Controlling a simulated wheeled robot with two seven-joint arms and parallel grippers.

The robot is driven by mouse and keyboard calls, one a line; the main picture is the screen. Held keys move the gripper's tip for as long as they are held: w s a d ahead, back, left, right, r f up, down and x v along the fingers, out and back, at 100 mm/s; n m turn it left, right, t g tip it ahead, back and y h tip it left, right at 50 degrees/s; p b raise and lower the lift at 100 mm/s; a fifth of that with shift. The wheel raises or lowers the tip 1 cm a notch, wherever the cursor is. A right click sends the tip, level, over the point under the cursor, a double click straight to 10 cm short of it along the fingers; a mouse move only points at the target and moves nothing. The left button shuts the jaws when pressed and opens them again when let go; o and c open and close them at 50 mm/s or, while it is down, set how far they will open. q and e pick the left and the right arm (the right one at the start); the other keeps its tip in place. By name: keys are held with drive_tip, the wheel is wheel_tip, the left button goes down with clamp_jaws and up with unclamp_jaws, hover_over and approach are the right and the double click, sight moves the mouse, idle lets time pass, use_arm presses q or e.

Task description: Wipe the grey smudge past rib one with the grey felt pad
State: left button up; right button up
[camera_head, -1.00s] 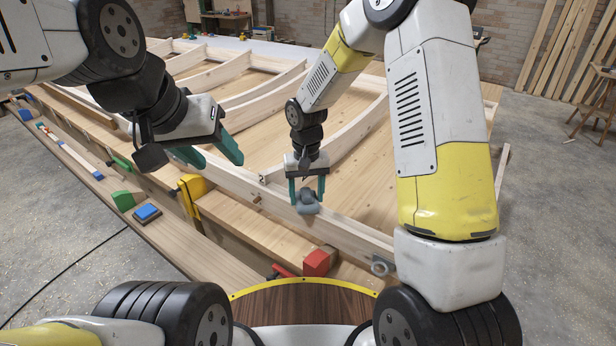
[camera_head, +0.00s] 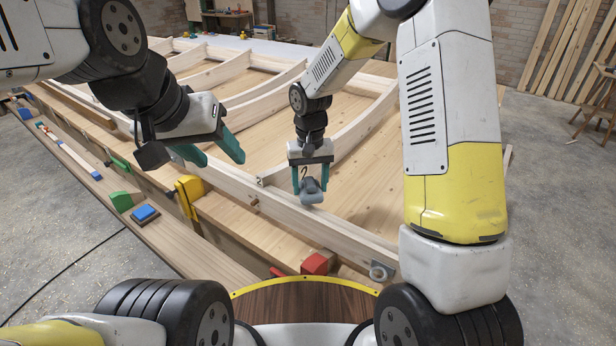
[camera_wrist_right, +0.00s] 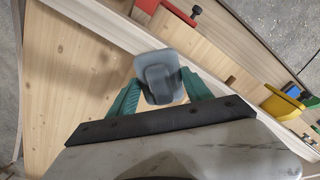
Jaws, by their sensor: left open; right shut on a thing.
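The grey felt pad (camera_head: 312,193) is between the green fingers of my right gripper (camera_head: 311,186), which is shut on it. The pad is near the front wooden rail of the frame, seemingly just above it; I cannot tell whether it touches anything. In the right wrist view the pad (camera_wrist_right: 160,77) shows as a grey block with a raised grip, between the fingertips. My left gripper (camera_head: 224,158) is open and empty above the rail, further left. I cannot make out the grey smudge in either view.
Curved wooden ribs (camera_head: 265,104) cross the pale plank panel (camera_head: 330,207).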

drive_tip(key=shift+r, duration=2.55)
